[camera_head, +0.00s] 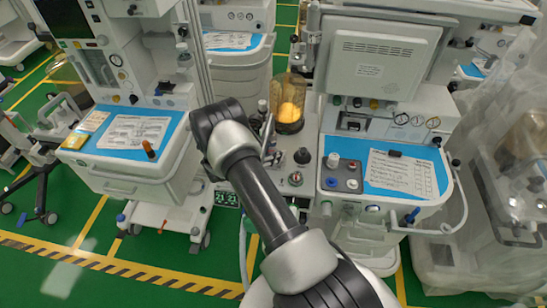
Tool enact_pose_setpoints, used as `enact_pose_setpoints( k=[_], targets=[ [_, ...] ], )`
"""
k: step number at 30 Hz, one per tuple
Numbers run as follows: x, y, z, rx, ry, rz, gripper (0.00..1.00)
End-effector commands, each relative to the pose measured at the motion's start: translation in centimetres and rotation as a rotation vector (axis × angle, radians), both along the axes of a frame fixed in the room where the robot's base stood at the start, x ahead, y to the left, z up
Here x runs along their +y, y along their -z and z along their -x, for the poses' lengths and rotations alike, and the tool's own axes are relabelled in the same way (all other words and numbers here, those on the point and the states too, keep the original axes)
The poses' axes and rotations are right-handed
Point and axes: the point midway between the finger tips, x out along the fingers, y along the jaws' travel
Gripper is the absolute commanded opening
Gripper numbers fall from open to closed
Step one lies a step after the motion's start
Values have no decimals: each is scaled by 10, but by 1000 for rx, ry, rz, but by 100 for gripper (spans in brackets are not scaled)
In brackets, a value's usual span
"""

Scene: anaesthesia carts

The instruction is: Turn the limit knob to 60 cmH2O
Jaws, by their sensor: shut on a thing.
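My gripper (270,156) points down at the small grey panel between the two carts, at the left side of the right-hand machine. It is small in this view and partly behind my wrist. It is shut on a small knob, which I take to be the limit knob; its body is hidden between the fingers. Its scale and pointer cannot be read. A black knob (302,156) stands just right of my gripper, apart from it. A round gauge-like fitting (295,179) sits below that knob.
A clear canister with a yellow bellows (290,103) stands close behind my gripper. The right cart's blue worktop (352,185) bears a knob block and a paper sheet. The left cart (150,170) is beside my arm. A plastic-covered machine (515,180) stands far right.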

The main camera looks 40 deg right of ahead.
Motion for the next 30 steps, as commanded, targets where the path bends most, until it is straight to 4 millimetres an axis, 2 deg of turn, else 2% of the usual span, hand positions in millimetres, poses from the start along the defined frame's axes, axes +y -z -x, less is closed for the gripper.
enact_pose_setpoints(
  k=[1, 14, 30],
  targets=[
    [0, 6, -2, -6, 34, 0, 13],
    [0, 3, 0, -2, 265, 0, 13],
    [0, -1, 1, 1, 305, 2, 13]
  ],
)
